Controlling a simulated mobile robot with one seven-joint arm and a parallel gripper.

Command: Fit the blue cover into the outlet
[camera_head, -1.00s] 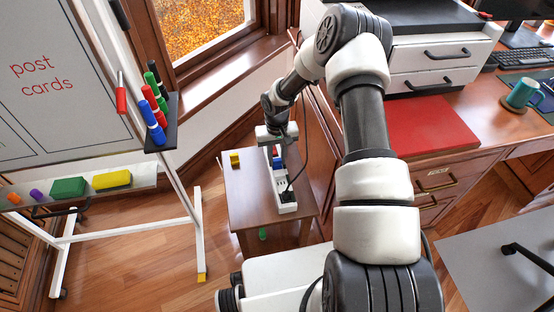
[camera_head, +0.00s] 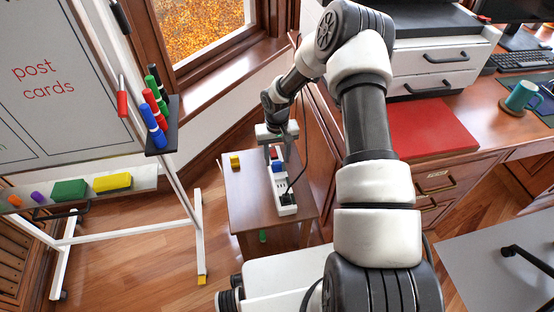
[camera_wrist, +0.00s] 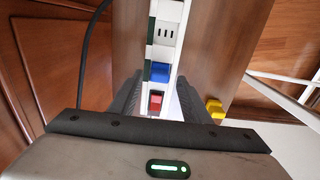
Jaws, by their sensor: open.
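A white power strip (camera_head: 285,199) lies on a small brown table; it also shows in the wrist view (camera_wrist: 164,33) with a slotted outlet in its top face. The blue cover (camera_head: 279,167) is on the strip, between that slotted outlet and a red cover (camera_wrist: 155,102). In the wrist view the blue cover (camera_wrist: 160,72) looks in line with the strip; I cannot tell how deep it sits. My gripper (camera_head: 278,153) is over the far end of the strip. Its fingers (camera_wrist: 158,92) are open on either side of the strip, with the red cover between them and the blue cover just beyond.
A yellow block (camera_head: 234,160) lies on the small table (camera_head: 245,190), left of the strip. A black plug and cord (camera_head: 288,196) run along the strip. A green piece (camera_head: 263,235) is low by the table. A whiteboard stand (camera_head: 185,215) is left, a desk (camera_head: 480,130) right.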

